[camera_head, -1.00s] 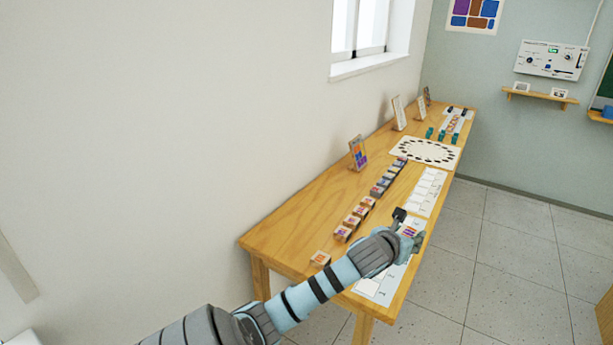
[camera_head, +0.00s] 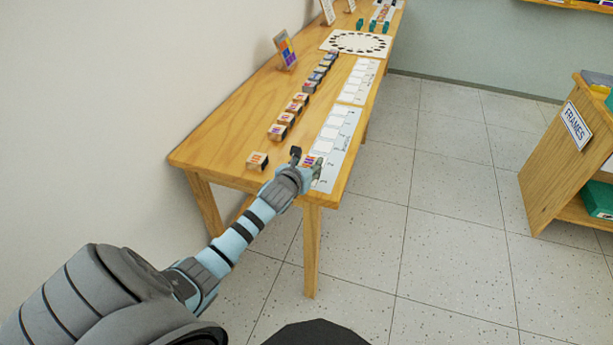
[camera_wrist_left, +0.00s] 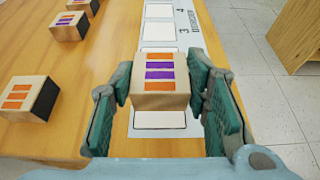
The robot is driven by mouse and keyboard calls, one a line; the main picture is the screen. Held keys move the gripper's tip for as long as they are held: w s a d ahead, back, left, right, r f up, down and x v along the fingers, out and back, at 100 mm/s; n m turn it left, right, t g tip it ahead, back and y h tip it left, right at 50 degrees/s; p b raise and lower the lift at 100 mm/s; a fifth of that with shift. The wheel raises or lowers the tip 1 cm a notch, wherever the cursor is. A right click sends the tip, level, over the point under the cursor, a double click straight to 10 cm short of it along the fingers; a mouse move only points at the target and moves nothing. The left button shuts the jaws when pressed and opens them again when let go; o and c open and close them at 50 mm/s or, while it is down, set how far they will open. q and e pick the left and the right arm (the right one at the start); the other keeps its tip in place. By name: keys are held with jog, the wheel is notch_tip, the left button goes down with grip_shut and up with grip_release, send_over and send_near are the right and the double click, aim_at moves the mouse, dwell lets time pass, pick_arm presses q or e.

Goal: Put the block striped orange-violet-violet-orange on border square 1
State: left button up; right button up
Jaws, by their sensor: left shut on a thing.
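My left gripper (camera_head: 307,161) is shut on a wooden block (camera_head: 309,162), over the near end of the pale border strip (camera_head: 328,159). In the left wrist view the block (camera_wrist_left: 160,98) sits between both fingers, its striped face up: orange, violet, violet, orange. A white square (camera_wrist_left: 160,120) shows partly below the block in that view; its number is hidden. Squares marked 3 and 4 show farther up the strip (camera_wrist_left: 187,38). I cannot tell whether the block touches the strip. My right gripper is not in view.
Several striped blocks stand in a row left of the strip; the nearest (camera_head: 257,161) has orange stripes. A picture stand (camera_head: 285,50) and an oval-ringed white board (camera_head: 357,42) are behind. A FRAMES shelf (camera_head: 550,165) stands right, across open floor.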

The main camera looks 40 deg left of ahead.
pick_arm(q)
notch_tip(320, 180, down, 3)
jog(key=shift+f+b, duration=0.1)
jog(key=shift+b, duration=0.4)
jog(key=o, duration=1.2)
jog(key=shift+c, duration=0.2)
